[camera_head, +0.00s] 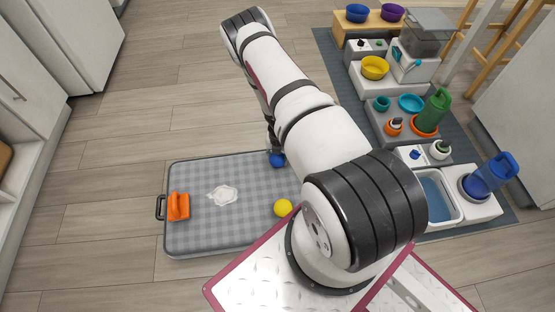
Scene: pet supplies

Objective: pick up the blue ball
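The blue ball (277,161) lies near the far right part of the grey checked mat (190,238), which has a raised dark rim. My white arm reaches out over the mat's right side and bends down at its far end. My gripper (276,151) is at the blue ball, right above or around it. Its fingers are small, dark and partly hidden behind my arm, so I cannot tell whether they touch or hold the ball.
On the mat are a yellow ball (283,208), a white patch (222,195) and an orange tool (178,206) at the left edge. Stepped units with bowls and bottles, including a green bottle (434,110), stand at right. Wood floor (120,130) is clear at left.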

